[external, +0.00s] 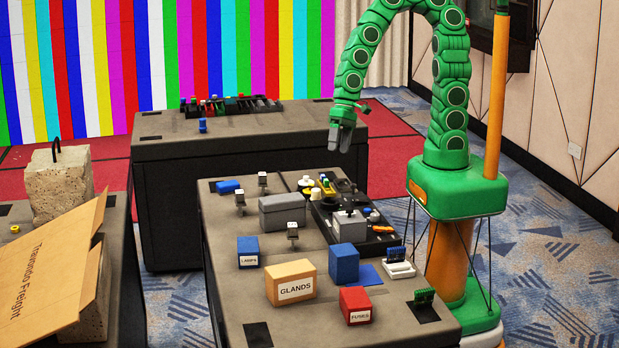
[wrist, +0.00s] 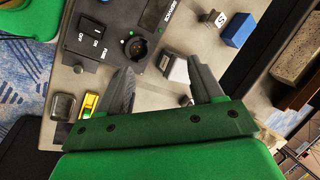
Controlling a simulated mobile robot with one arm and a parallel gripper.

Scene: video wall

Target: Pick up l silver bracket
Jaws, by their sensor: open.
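My gripper (external: 342,137) hangs from the green arm above the far end of the near dark table, with its grey fingers pointing down. In the wrist view my gripper (wrist: 163,88) is open, and no object is held between its fingers. A small white and silver piece (wrist: 176,70) shows beyond the gap between the fingers, close to the right finger. Several small silver pieces stand on the table, one at the back (external: 263,179), one to its left (external: 240,199) and one nearer (external: 292,230). I cannot tell which piece is the L silver bracket.
On the near table are a grey box (external: 282,212), a black tray of parts (external: 370,238), a tan GLANDS box (external: 290,282), a blue box (external: 343,263) and a red FUSES box (external: 355,305). A power switch panel (wrist: 92,42) shows in the wrist view.

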